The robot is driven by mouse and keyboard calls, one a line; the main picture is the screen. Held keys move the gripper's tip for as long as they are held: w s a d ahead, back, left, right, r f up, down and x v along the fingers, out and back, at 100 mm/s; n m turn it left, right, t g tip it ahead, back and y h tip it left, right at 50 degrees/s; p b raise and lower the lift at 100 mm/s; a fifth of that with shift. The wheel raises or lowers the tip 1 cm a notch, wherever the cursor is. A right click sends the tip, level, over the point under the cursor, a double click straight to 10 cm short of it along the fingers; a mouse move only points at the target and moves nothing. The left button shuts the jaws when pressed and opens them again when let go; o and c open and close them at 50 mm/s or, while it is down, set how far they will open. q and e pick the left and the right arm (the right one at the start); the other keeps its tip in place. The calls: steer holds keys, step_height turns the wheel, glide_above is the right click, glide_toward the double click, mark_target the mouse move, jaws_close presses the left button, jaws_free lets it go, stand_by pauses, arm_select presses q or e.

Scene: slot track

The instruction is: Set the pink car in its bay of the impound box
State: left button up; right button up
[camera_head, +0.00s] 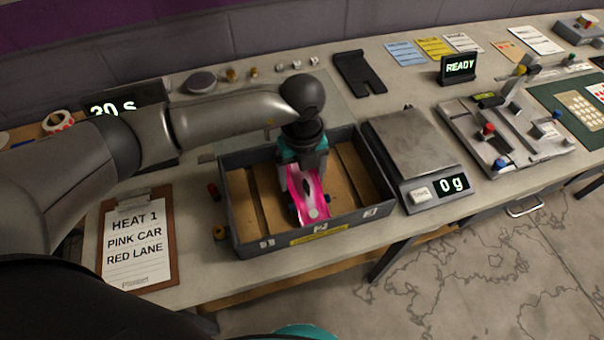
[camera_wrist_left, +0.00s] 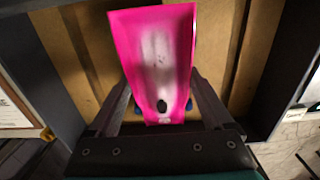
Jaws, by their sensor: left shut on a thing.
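The pink car (camera_head: 310,196) with a white patch is in my left gripper (camera_head: 305,168), whose fingers are shut on its sides. In the left wrist view the pink car (camera_wrist_left: 155,60) fills the middle between the fingers (camera_wrist_left: 163,105). The impound box (camera_head: 245,245) is a dark grey tray with a wooden floor split by dividers into bays, with number labels on its front wall. The car is over or inside the middle bay, lined up lengthwise with it. I cannot tell whether its wheels touch the floor. My right gripper is not in view.
A scale (camera_head: 410,145) reading 0 g stands right of the box. A clipboard (camera_head: 138,240) reading "HEAT 1 PINK CAR RED LANE" lies to the left. A timer display (camera_head: 115,108) and a READY sign (camera_head: 459,67) stand farther back. Small parts lie beside the box's left wall.

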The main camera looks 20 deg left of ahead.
mark_target(302, 174)
arm_select(q)
steer(key=shift+f+b, duration=0.4)
steer(key=shift+f, duration=0.15)
steer(key=o, duration=1.3)
steer(key=shift+r, duration=0.1)
steer(key=shift+r+p, duration=0.5)
steer(key=shift+r, duration=0.05)
step_height(302, 174, up, 12)
steer(key=shift+f+p, duration=0.1)
steer(key=shift+p, duration=0.2)
